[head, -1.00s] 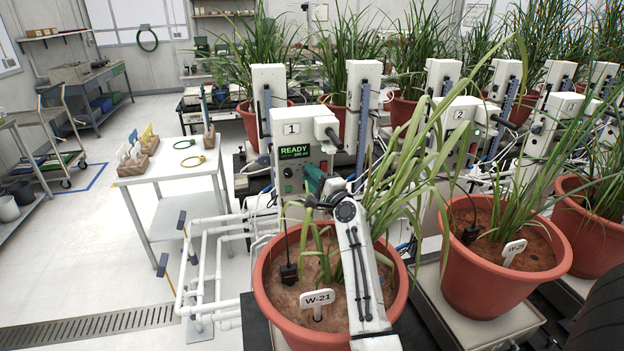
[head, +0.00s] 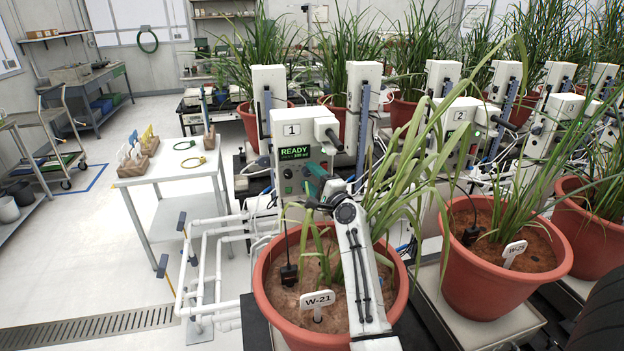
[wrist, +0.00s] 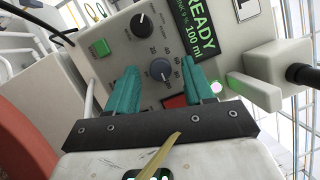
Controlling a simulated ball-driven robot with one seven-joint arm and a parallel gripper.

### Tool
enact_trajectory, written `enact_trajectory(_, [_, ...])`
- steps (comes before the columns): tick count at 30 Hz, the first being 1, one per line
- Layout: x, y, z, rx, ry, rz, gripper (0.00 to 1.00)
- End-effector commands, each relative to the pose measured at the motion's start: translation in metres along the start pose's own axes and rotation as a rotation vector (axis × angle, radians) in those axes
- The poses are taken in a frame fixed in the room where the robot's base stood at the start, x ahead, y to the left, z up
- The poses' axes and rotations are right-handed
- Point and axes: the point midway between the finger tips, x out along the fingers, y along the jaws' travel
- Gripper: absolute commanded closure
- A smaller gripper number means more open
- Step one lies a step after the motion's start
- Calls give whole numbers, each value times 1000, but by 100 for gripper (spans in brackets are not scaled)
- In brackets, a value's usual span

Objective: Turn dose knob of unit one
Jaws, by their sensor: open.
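Unit one (head: 298,150) is a white box marked 1 with a green READY display (wrist: 200,32) reading 100 ml in the wrist view. A grey-blue knob (wrist: 161,71) with a numbered scale is on its panel. A black knob (wrist: 142,25) sits farther up the panel. My gripper (wrist: 159,67) is open, its teal fingers on either side of the grey-blue knob, with visible gaps. Contact or depth cannot be told. In the head view my gripper (head: 316,187) is in front of the panel and partly hides its controls.
A green button (wrist: 100,47) and a red button (wrist: 175,101) are close to the fingers. Pot W-21 (head: 268,291) stands below my arm, its leaves around it; one leaf (wrist: 165,153) crosses my wrist. A white table (head: 165,174) stands at left.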

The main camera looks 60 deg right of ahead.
Motion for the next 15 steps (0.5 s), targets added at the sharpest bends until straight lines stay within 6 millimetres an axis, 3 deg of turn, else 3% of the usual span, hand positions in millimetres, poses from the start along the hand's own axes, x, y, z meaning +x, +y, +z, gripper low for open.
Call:
enact_trajectory(5, [-11,2,-1,0,1,1,48])
enact_trajectory(15, [-73,3,-1,-2,0,2,48])
